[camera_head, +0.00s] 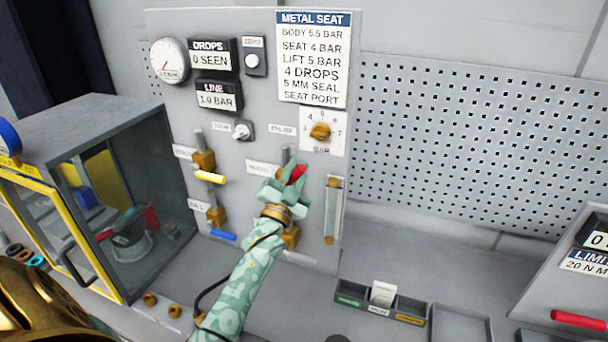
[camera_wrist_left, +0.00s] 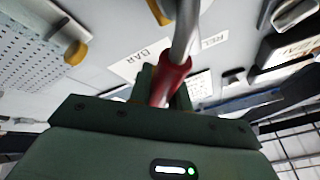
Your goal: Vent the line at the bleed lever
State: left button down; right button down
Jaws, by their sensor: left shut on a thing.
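My left gripper (camera_head: 289,181) reaches up to the grey valve panel (camera_head: 262,115) and is shut on a red lever handle (camera_head: 298,174). In the left wrist view the red handle (camera_wrist_left: 168,80) stands between the jaws, with a bare metal shaft (camera_wrist_left: 185,35) beyond it. The gripper hides much of this lever's valve, and I cannot read the label beside it clearly. The line display (camera_head: 217,97) reads 1.0 BAR and the drops display (camera_head: 211,57) reads 0 SEEN. My right gripper is not in view.
A yellow-handled lever (camera_head: 210,177) and a blue-handled lever (camera_head: 223,235) sit left of the gripper. A sight tube (camera_head: 332,211) and a brass knob (camera_head: 320,131) are to the right. A glass-fronted cabinet (camera_head: 150,220) stands at left. A small parts tray (camera_head: 410,308) lies on the bench.

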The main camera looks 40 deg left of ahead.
pick_arm(q)
jog(key=a+n+y+p, duration=0.1)
jog(key=n, duration=0.1)
jog(key=a+r+n+g+y, duration=0.1)
jog(key=n, duration=0.1)
jog(key=n+y+p, duration=0.1)
jog(key=n+y, duration=0.1)
jog(key=n, duration=0.1)
jog(key=shift+s+a+r+p, duration=0.3)
jog(key=shift+s+a, duration=0.05)
jog(key=shift+a, duration=0.05)
jog(key=shift+s+a+n+g+y+p, duration=0.15)
jog(key=shift+a+n+g+y+p, duration=0.5)
jog(key=shift+n, duration=0.55)
jog(key=shift+s+a+n+g+y, duration=0.1)
jog(key=shift+a+n+g+y, duration=0.15)
jog(key=shift+n, duration=0.35)
jog(key=shift+f, duration=0.1)
jog(key=c, duration=1.3)
grip_release()
